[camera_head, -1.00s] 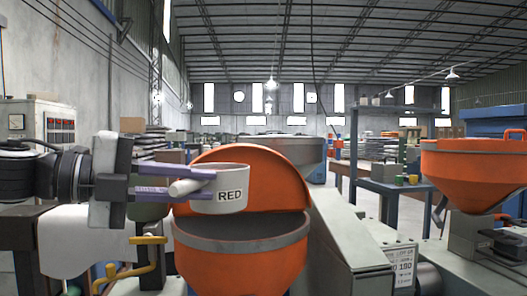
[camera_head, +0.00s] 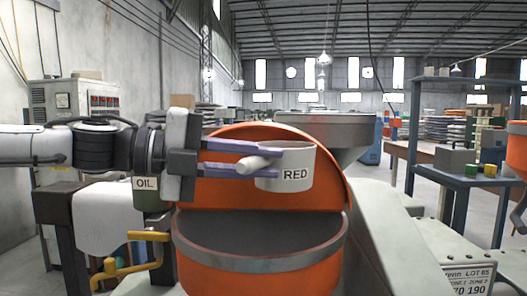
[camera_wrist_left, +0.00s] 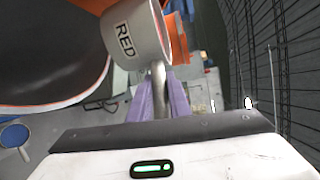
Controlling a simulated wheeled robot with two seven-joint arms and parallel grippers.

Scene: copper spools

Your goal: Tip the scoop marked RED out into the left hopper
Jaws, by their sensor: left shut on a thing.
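The scoop marked RED (camera_head: 297,176) is a pale grey cup with a stubby handle, held above the left hopper. My left gripper (camera_head: 262,160) is shut on its handle, and the cup looks upright. The left hopper (camera_head: 262,262) is orange with a grey rim and a raised round orange lid behind the scoop. Its bowl looks dark and empty in the part that shows. In the left wrist view the scoop (camera_wrist_left: 135,38) is at the top, beside the hopper's rim (camera_wrist_left: 60,104). What is in the scoop is hidden. My right gripper is not in view.
A second orange hopper (camera_head: 516,150) is cut off at the right edge. A blue shelf (camera_head: 468,182) with small yellow and green cups stands right. A green OIL container (camera_head: 150,197) and a yellow bent pipe (camera_head: 140,250) are left of the hopper.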

